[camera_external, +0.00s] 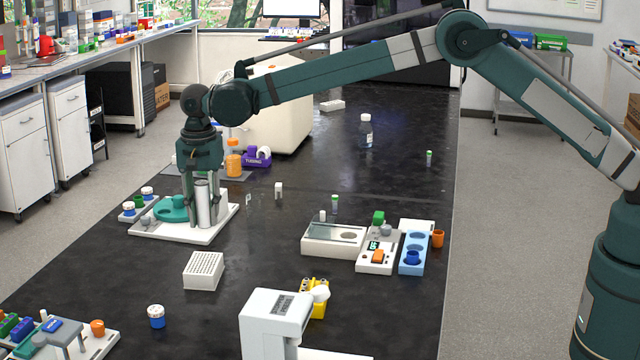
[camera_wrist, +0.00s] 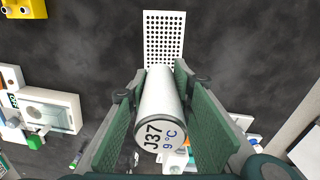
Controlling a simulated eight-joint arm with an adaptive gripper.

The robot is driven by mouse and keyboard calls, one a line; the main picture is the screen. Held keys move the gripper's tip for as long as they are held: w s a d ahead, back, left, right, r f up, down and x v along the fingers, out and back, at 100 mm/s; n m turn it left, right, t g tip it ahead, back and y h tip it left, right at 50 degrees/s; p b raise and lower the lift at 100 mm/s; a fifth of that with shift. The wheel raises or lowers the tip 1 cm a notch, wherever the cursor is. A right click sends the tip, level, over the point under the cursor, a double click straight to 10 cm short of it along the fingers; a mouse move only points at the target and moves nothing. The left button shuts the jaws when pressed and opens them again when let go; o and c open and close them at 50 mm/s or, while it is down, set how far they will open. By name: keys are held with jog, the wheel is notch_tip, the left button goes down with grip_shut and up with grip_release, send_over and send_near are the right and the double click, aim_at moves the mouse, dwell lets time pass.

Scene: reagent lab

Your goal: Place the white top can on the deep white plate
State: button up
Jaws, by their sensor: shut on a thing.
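The white top can (camera_external: 203,206) is a pale cylinder held upright between the fingers of my gripper (camera_external: 200,212). In the wrist view the can (camera_wrist: 160,108) shows its white end, marked "J37 9 °C", between the two green finger pads. The deep white plate (camera_external: 203,278) is a white block with a grid of holes on the dark bench, nearer the camera and apart from the can. It also shows in the wrist view (camera_wrist: 149,65), beyond the can. Whether the can's lower end touches the white board under it cannot be told.
A white board (camera_external: 205,236) with a teal holder (camera_external: 172,209) lies under my gripper. A blue jar with a white lid (camera_external: 156,317) stands in front of the plate. White devices (camera_external: 333,250) stand to the right. Bare bench lies around the plate.

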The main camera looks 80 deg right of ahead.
jog(key=shift+a+r, duration=0.2)
jog(key=shift+a, duration=0.6)
jog(key=shift+a+r, duration=0.2)
jog(key=shift+a, duration=0.6)
jog(key=shift+f, duration=0.15)
send_over(203, 263)
jog(key=shift+f, duration=3)
jog(key=shift+f, duration=1.85)
jog(key=shift+f, duration=0.1)
jog(key=o, duration=0.8)
jog(key=shift+f, duration=0.1)
jog(key=shift+o, duration=0.7)
